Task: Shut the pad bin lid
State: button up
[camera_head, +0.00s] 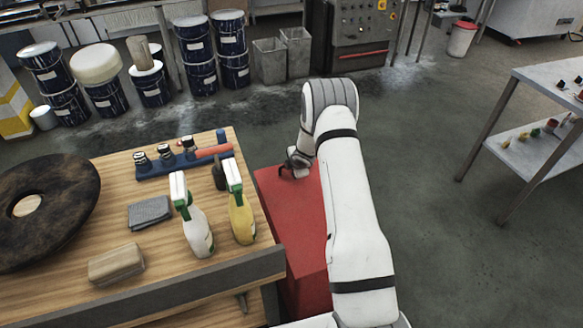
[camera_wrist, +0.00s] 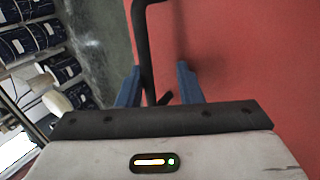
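The pad bin is a red box (camera_head: 295,215) on the floor at the right side of the wooden table, partly hidden by my arm. Its red top looks flat, lying level over the box; I cannot tell whether it is fully shut. My gripper (camera_head: 297,165) is low at the far edge of this top. In the wrist view, my gripper (camera_wrist: 158,85) has its two blue fingers apart. A thin dark bar (camera_wrist: 146,55) runs between them along the edge of the red surface (camera_wrist: 240,50), with a gap beside it. I cannot tell whether a finger touches it.
The wooden table (camera_head: 120,205) holds a yellow spray bottle (camera_head: 242,220), a white spray bottle (camera_head: 197,230), a blue tool rack (camera_head: 185,165) and a dark round pad (camera_head: 45,205). Dark drums (camera_head: 200,60) stand behind. Floor right of my arm is clear up to a metal table (camera_head: 550,75).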

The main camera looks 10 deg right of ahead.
jog(key=v, duration=0.5)
jog(key=shift+w+r, duration=0.1)
jog(key=shift+r, duration=0.45)
jog(key=shift+c, duration=0.2)
jog(key=shift+w+d+r, duration=0.1)
jog(key=shift+c, duration=0.8)
jog(key=d+r+m+h+b, duration=0.1)
jog(key=m, duration=0.2)
jog(key=d+r+m+b, duration=0.2)
jog(key=m, duration=0.1)
jog(key=w+d+r+m+h+b, duration=0.1)
jog(key=d+r+m, duration=0.1)
jog(key=shift+r+m+g+h+b, duration=0.2)
jog(key=shift+m+g+h+b, duration=0.1)
jog(key=shift+m, duration=0.1)
grip_shut()
jog(key=s+a+r+m+g+y+b, duration=0.2)
jog(key=s+a+r+m+b, duration=0.15)
jog(key=r+m, duration=0.45)
jog(key=shift+m, duration=0.6)
jog(key=x, duration=1.4)
jog(key=shift+a+f, duration=0.25)
jog(key=shift+f, duration=0.05)
